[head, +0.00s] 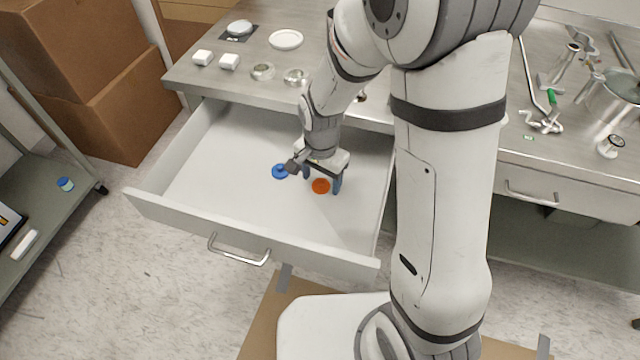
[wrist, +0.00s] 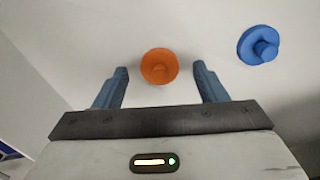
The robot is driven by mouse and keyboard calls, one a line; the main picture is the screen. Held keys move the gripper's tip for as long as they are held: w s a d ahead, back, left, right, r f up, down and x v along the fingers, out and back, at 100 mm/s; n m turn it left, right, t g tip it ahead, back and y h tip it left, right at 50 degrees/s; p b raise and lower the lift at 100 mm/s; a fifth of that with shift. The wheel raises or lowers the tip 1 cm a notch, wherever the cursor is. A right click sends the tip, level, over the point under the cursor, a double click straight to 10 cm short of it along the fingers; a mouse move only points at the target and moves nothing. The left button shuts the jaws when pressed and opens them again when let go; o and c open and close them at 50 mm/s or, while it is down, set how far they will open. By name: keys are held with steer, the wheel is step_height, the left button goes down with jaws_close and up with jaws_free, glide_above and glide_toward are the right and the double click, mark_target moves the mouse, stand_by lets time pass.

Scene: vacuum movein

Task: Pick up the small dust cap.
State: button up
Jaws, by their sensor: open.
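Two caps lie apart on the floor of the open drawer (head: 225,165). One is an orange round cap (head: 321,186), also in the wrist view (wrist: 159,66). The other is a blue cap (head: 280,171) with a raised knob, at the upper right of the wrist view (wrist: 259,45). Which one is the small dust cap I cannot tell for certain; the two look similar in size. My gripper (head: 321,182) is inside the drawer, open and empty. In the wrist view its fingers (wrist: 161,80) stand left and right of the orange cap, which shows between and slightly beyond the tips.
The drawer's front wall (head: 250,240) and side walls surround my gripper. The steel bench (head: 390,105) above holds white blocks (head: 202,57), a white dish (head: 286,39) and metal rings (head: 262,71). Metal fittings (head: 560,80) stand at right. The drawer's left part is bare.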

steer(key=shift+c, duration=0.5)
steer(key=c, duration=1.1)
